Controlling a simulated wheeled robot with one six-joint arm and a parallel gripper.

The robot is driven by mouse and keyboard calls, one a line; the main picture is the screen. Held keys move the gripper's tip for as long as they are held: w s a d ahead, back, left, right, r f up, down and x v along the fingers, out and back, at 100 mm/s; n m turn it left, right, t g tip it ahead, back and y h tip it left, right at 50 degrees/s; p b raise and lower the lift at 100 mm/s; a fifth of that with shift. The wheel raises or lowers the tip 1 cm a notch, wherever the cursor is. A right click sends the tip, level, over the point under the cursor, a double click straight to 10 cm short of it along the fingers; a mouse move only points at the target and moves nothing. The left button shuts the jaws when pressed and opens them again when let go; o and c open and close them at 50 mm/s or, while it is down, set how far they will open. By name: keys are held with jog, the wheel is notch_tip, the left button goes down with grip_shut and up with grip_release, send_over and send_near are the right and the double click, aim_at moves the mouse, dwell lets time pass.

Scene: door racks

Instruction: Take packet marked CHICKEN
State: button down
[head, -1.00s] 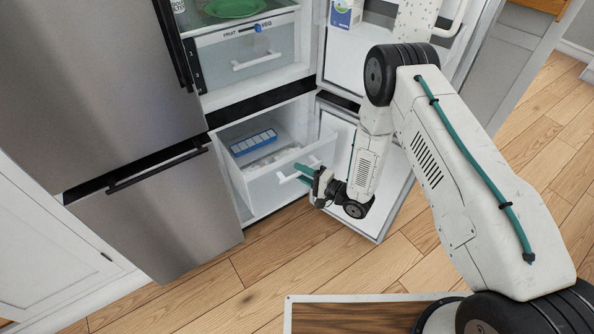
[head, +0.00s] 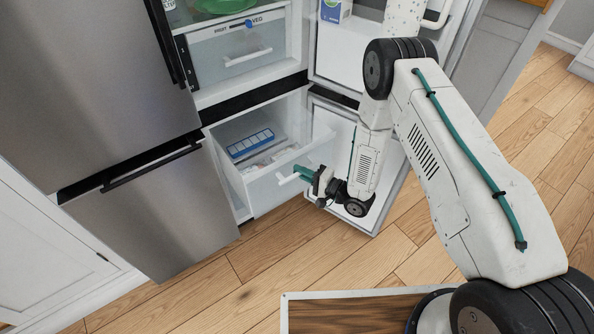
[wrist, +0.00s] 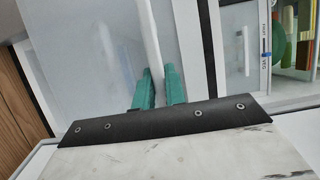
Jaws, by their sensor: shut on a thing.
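My gripper (head: 304,173) is at the front of the lower freezer drawer (head: 268,196). Its green fingers, seen in the wrist view (wrist: 158,88), are shut on the white bar of the drawer handle (wrist: 150,38). The drawer stands partly pulled out of the open lower compartment. Inside it are a blue tray with pale cells (head: 250,143) and some whitish packets (head: 268,158), partly hidden behind the drawer front. No marking CHICKEN can be read on them.
The open lower door (head: 388,205) stands right of the drawer, close to my arm. Above are a closed FRUIT/VEG drawer (head: 240,60) and an open upper door with a carton (head: 336,10). Closed steel doors (head: 165,215) are at left. Wooden floor (head: 262,262) lies in front.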

jog(key=shift+s+d+f, duration=0.1)
jog(key=shift+s, duration=0.05)
jog(key=c, duration=1.4)
grip_release()
jog(key=shift+c, duration=0.2)
jog(key=v, duration=0.7)
jog(key=shift+s+d, duration=0.25)
